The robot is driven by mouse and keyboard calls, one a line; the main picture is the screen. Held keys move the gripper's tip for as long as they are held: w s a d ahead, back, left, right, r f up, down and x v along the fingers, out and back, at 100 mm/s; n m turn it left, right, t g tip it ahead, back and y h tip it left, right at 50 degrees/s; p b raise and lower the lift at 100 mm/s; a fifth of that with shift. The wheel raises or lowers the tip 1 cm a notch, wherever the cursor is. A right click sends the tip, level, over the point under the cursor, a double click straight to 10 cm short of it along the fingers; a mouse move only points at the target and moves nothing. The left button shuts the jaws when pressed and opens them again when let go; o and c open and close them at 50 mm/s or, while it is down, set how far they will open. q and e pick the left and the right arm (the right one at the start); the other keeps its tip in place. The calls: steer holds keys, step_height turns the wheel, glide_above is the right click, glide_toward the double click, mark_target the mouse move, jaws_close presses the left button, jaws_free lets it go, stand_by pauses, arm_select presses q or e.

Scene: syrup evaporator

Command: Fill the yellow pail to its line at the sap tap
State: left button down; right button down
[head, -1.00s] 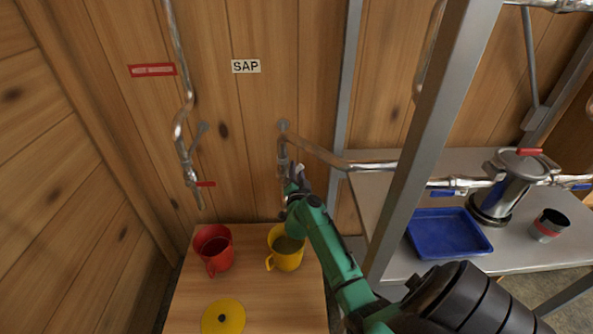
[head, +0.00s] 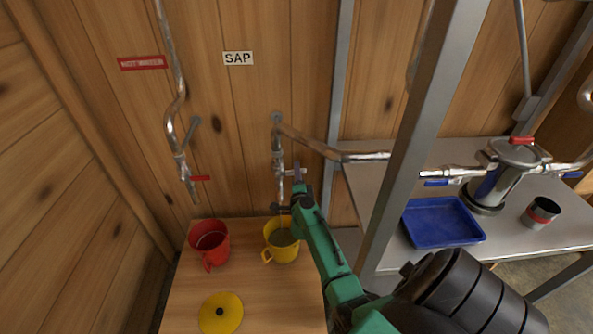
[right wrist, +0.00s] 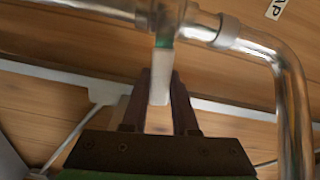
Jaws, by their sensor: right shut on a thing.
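The yellow pail (head: 284,254) stands upright on the small wooden table, below the sap tap (head: 280,172) under the SAP sign (head: 238,58). A greyish-tan surface shows inside the pail; its level against a line cannot be made out. My right gripper (head: 297,172) is at the tap, above the pail. In the right wrist view its fingers (right wrist: 159,100) are shut on the tap's pale lever (right wrist: 160,82), which has a green part at its top. Whether sap is running is too small to tell. My left gripper is out of view.
A red pail (head: 209,244) stands left of the yellow one, below another pipe tap (head: 186,165) with a red lever. A metal post (head: 420,150) separates this table from a bench with a blue tray (head: 443,221) and a cup (head: 540,213).

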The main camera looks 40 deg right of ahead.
steer(key=shift+f+m, duration=0.65)
steer(key=shift+m, duration=0.25)
steer(key=c, duration=1)
jaws_free()
steer(key=shift+o, duration=0.2)
steer(key=p+v, duration=0.1)
steer(key=v, duration=1.3)
steer(key=shift+s+a, duration=0.2)
steer(key=shift+s, duration=0.05)
